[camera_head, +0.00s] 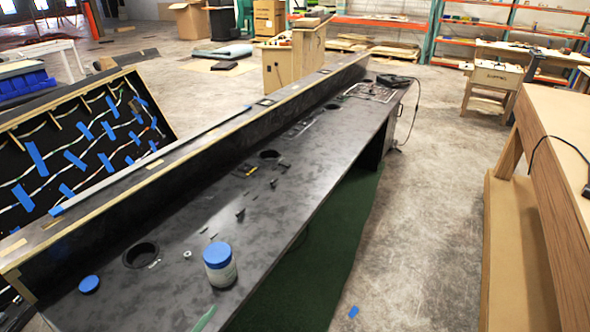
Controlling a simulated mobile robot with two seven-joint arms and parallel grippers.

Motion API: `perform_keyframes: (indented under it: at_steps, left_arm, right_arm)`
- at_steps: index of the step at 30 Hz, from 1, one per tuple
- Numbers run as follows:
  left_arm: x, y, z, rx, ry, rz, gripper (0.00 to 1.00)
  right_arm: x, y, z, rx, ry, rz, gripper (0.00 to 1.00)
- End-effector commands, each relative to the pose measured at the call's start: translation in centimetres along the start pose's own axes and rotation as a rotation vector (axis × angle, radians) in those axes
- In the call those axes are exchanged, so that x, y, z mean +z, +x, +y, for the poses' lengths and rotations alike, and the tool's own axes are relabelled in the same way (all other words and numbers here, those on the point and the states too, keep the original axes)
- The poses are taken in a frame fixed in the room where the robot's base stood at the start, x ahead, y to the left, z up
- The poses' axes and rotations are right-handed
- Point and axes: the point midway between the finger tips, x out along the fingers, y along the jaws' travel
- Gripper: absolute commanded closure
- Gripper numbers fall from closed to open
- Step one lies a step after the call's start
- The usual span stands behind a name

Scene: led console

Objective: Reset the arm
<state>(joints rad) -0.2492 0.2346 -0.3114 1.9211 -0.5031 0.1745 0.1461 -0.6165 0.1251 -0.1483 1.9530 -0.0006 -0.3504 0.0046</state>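Neither of my grippers nor any part of my arms shows clearly in the head view. The long black console (205,225) runs from the lower left to the upper middle. A clear jar with a blue lid (220,264) stands upright on it near the front end. A separate blue lid (89,284) lies on the console at the lower left. Small dark parts (240,214) and a yellow-handled tool (250,170) lie loose along its top. A round hole (140,255) opens in the surface.
A black panel (85,150) with white wires and blue tape leans behind the console at left. A wooden bench (560,160) stands at right. The concrete floor (430,190) between them is open, with green carpet (320,245) beside the console.

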Motion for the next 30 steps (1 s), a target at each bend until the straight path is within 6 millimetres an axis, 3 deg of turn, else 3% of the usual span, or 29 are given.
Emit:
perform_keyframes:
  at_steps: [1, 3, 6, 9, 13, 18, 30]
  left_arm:
    - [2.7, -2.1, 0.5, -0.03, -0.081, -0.123, 0.08]
    - [6.0, -4.9, 1.1, -0.062, -0.18, -0.28, 0.08]
    - [9.6, -9.0, 2.6, -0.086, -0.299, -0.473, 0.08]
    - [12.0, -12.8, 4.1, -0.093, -0.396, -0.625, 0.08]
    - [13.7, -16.3, 5.8, -0.091, -0.481, -0.757, 0.08]
    - [14.4, -18.1, 6.8, -0.087, -0.527, -0.824, 0.08]
    - [14.4, -18.2, 6.8, -0.086, -0.529, -0.827, 0.08]
  right_arm:
    - [0.0, 0.0, 0.0, 0.0, 0.0, 0.0, 1.0]
    - [0.0, 0.0, 0.0, 0.0, 0.0, 0.0, 1.0]
    - [0.0, 0.0, 0.0, 0.0, 0.0, 0.001, 1.0]
    - [-0.1, 0.0, 0.0, 0.0, 0.0, 0.001, 1.0]
    - [-0.1, 0.0, 0.0, 0.0, 0.0, 0.003, 1.0]
    - [-0.2, 0.0, 0.0, 0.0, 0.0, 0.005, 1.0]
    - [-0.2, 0.0, 0.0, 0.0, 0.0, 0.005, 1.0]
